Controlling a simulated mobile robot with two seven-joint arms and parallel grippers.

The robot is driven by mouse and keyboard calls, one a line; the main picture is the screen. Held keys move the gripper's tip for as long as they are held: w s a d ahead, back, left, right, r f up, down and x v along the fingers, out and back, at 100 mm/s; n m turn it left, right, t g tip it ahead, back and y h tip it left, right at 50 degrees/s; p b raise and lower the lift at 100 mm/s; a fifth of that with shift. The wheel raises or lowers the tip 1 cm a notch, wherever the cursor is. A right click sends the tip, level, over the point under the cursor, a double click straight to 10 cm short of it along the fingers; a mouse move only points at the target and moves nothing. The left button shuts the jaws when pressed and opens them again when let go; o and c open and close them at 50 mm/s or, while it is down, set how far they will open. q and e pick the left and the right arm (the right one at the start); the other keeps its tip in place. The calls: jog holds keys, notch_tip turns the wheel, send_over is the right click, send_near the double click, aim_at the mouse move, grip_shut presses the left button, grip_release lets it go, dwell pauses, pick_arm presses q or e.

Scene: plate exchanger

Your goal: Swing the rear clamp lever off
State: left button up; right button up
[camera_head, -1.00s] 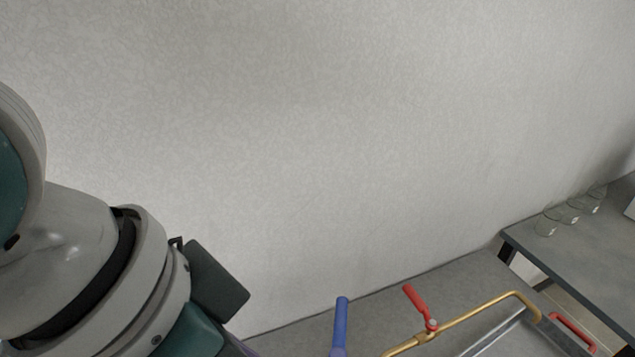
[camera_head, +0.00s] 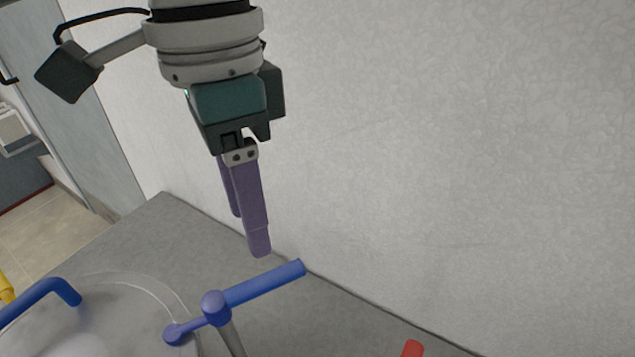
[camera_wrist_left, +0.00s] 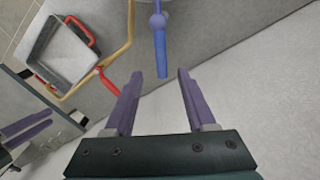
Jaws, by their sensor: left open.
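A blue lever (camera_head: 265,283) sticks out from a round blue pivot on an upright post, beside a round metal lid (camera_head: 110,285). The frames do not show for sure whether this is the rear clamp lever. My left gripper (camera_head: 249,232) points down with two purple fingers, open and empty, just above and behind the lever's free end. In the left wrist view the lever (camera_wrist_left: 160,55) lies ahead, lined up with the gap between the fingertips (camera_wrist_left: 160,75); I see no contact. Purple fingers of my right gripper (camera_wrist_left: 50,119) show at the left edge; their opening is unclear.
A blue bar handle (camera_head: 40,297) stands on the lid. A plain wall (camera_head: 450,150) rises close behind the grey bench (camera_head: 170,225).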

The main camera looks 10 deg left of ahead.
aim_at(261, 279)
pick_arm(q)
jog(key=f, duration=0.9)
jog(key=shift+s, duration=0.25)
jog(key=shift+d, duration=0.1)
jog(key=shift+c, duration=0.4)
grip_shut()
dwell(0.5)
